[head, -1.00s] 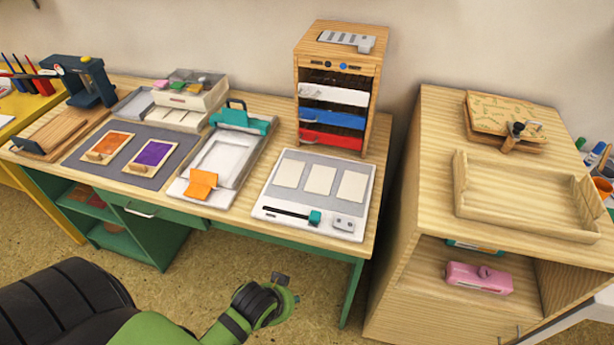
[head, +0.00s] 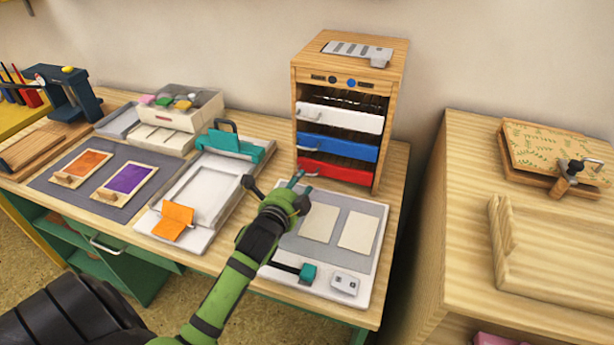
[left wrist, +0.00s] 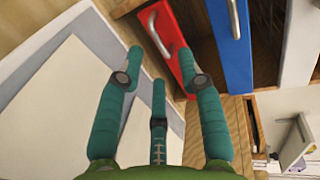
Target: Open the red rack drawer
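The wooden rack (head: 302,80) stands at the back of the workbench. Its red drawer (head: 340,173) is the lowest, with a metal handle (head: 308,168) toward its left side; it looks level with the drawers above. My left gripper (head: 276,183) is in front of the rack's lower left, over the white board. Its teal fingers are spread and empty. In the left wrist view the red drawer (left wrist: 178,50) and its handle (left wrist: 155,32) lie just beyond and between the fingertips (left wrist: 160,60). I cannot tell whether they touch. My right gripper is not in view.
White (head: 345,118) and blue (head: 340,147) drawers sit above the red one. A white board with pale cards (head: 357,231) lies in front of the rack. A white tray with a teal clamp (head: 240,145) stands to the left. A wooden cabinet (head: 470,215) stands to the right.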

